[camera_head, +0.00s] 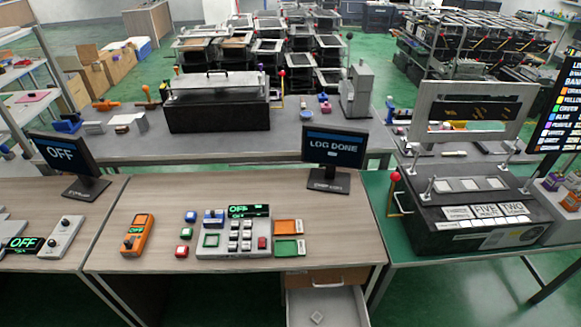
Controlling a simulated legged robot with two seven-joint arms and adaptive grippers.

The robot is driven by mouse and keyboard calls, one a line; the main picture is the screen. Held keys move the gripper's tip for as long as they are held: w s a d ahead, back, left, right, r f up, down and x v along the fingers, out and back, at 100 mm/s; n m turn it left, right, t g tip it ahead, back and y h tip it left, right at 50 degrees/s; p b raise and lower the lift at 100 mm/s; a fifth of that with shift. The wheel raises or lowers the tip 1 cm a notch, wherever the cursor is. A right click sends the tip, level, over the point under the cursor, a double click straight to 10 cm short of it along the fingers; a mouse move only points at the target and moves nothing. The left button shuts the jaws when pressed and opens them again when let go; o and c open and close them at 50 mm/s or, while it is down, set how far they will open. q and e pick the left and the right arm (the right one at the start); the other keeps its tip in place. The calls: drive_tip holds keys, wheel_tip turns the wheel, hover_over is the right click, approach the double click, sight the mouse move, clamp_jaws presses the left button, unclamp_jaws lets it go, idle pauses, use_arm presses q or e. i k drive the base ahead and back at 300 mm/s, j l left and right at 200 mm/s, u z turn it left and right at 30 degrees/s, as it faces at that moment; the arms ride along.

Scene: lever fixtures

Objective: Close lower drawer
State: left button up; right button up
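The lower drawer (345,304) is pulled open under the right part of the wooden desk, at the bottom of the head view. Neither of my grippers is in view.
The wooden desk (340,225) carries a button panel (234,232), an orange handheld device (138,235), green and orange trays, and a "LOG DONE" monitor (335,147). A green table with a black machine (470,210) stands at right. Green floor shows beside the drawer.

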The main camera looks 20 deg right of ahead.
sight(343, 306)
drive_tip(key=z, duration=1.05)
